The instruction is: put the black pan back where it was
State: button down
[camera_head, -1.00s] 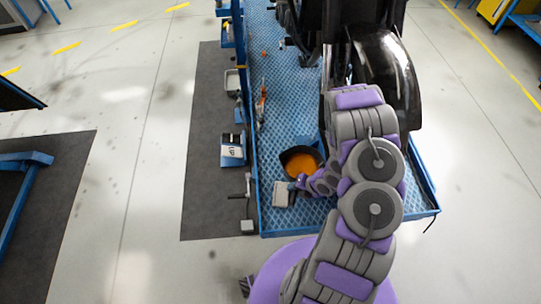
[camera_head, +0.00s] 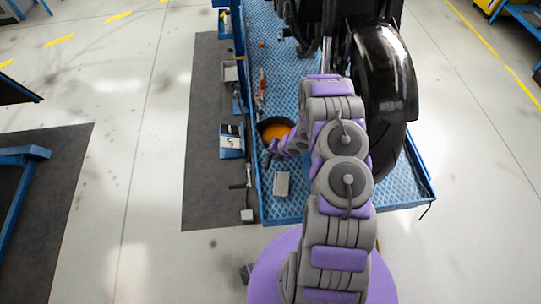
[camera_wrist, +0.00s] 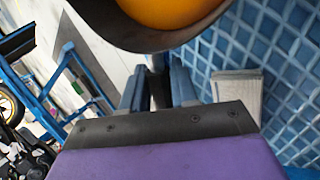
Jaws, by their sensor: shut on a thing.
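The black pan (camera_head: 266,122), with orange contents inside, is at the left side of the blue mesh platform in the head view. It fills the top of the wrist view, where its dark outer wall (camera_wrist: 165,42) curves above my fingers. My gripper (camera_head: 270,148) is at the near side of the pan, partly hidden by my wrist. In the wrist view, my gripper (camera_wrist: 158,85) is shut on a narrow dark part below the pan's wall, which looks like its handle. I cannot tell whether the pan touches the platform.
A grey box (camera_head: 282,184) lies on the platform (camera_head: 298,203), nearer than the pan. An orange-and-grey tool (camera_head: 260,88) lies beyond the pan. A motorcycle's black rear wheel (camera_head: 388,95) stands to the right.

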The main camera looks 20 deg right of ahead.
jog(key=shift+w+d, duration=0.1)
jog(key=shift+w, duration=0.2)
jog(key=f, duration=0.3)
jog(key=shift+d+f+b, duration=0.25)
jog(key=shift+f+b, duration=0.1)
jog(key=shift+f, duration=0.05)
jog(key=shift+a+r, duration=0.1)
jog(key=shift+a, duration=0.05)
jog(key=c, duration=1.3)
grip_release()
jog(key=o, duration=0.4)
jog(key=shift+o, duration=0.2)
jog(key=p+v, duration=0.2)
jog(key=v, duration=1)
jog(key=shift+p, duration=0.3)
